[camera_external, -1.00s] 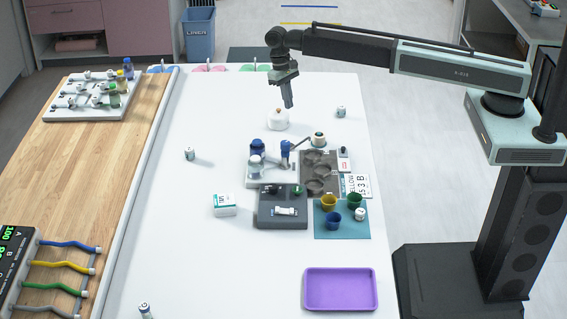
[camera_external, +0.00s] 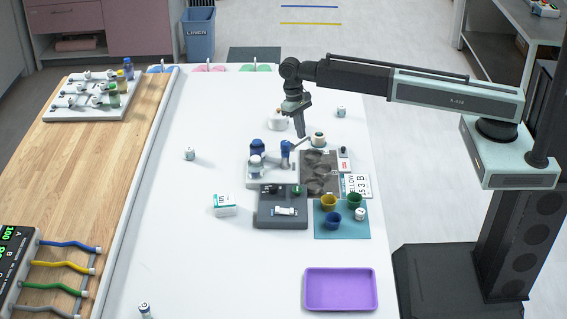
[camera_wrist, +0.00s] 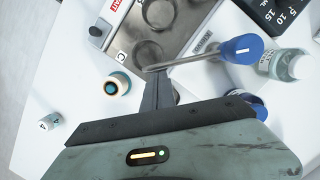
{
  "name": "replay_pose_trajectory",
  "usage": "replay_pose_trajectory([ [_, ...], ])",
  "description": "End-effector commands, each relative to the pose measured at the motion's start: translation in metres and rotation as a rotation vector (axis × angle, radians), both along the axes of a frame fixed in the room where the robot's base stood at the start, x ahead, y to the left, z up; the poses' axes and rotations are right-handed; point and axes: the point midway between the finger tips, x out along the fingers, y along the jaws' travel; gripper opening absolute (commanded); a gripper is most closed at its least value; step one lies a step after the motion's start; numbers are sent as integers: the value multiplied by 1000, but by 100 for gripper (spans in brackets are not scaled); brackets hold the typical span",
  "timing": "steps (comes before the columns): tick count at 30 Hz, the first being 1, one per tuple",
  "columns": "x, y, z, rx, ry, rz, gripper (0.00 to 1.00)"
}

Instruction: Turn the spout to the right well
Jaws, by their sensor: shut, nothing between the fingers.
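The spout (camera_external: 300,144) is a thin metal tube from a blue-capped post (camera_external: 285,150) on a white base. In the wrist view the tube (camera_wrist: 195,58) runs left from its blue cap (camera_wrist: 243,48) and ends over the lower visible well (camera_wrist: 148,54). A grey plate (camera_external: 335,184) right of the post has several round wells; another well (camera_wrist: 158,13) shows further up in the wrist view. My gripper (camera_external: 300,136) is shut and empty, pointing down by the spout's free end. Its fingertips (camera_wrist: 158,76) look close to the tube; I cannot tell if they touch.
A jar with a tan lid (camera_external: 319,139) stands just right of my gripper, also in the wrist view (camera_wrist: 118,84). A white round pot (camera_external: 278,120) is behind. A grey tray (camera_external: 282,219), coloured cups (camera_external: 329,201) and a purple tray (camera_external: 340,289) lie in front.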

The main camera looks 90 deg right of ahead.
Motion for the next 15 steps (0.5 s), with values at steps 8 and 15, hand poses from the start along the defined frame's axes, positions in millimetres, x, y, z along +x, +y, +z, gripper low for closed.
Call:
replay_pose_trajectory([
  [8,-15,9,0,0,0,1,0],
  [15,-14,9,0,0,0,1,0],
])
